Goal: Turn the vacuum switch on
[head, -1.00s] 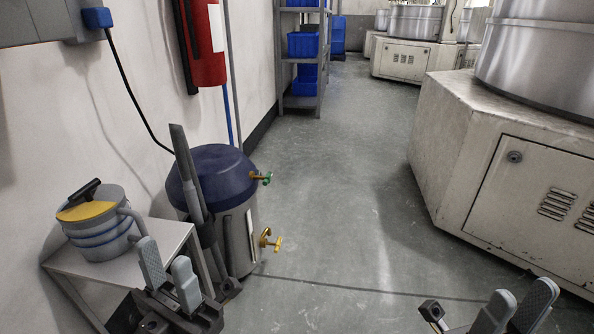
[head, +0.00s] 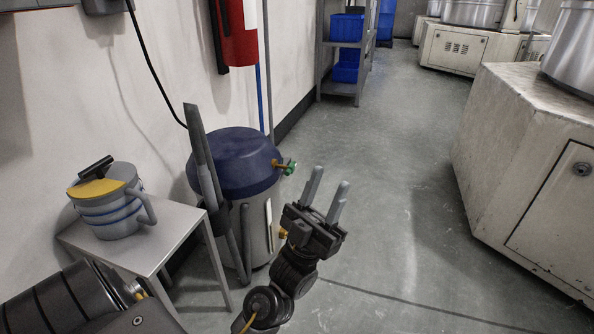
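The likely vacuum is a grey drum (head: 258,228) with a dark blue domed lid (head: 236,160), standing on the floor by the wall. A grey wand (head: 203,155) stands upright against its left side. A green-handled brass valve (head: 289,168) sticks out on its right, and a lower brass fitting (head: 283,234) is mostly hidden behind my gripper. I cannot make out a clear on/off switch. My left gripper (head: 327,196) is open and empty, fingers pointing up, in front of and right of the drum. My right gripper is out of view.
A small grey table (head: 185,241) at left holds a white jug-like pot (head: 118,212) with a yellow top. A red extinguisher (head: 238,30) hangs on the wall. A shelf (head: 339,88) with blue bins (head: 347,27) stands behind. A large machine cabinet (head: 520,150) is at right; the floor between is clear.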

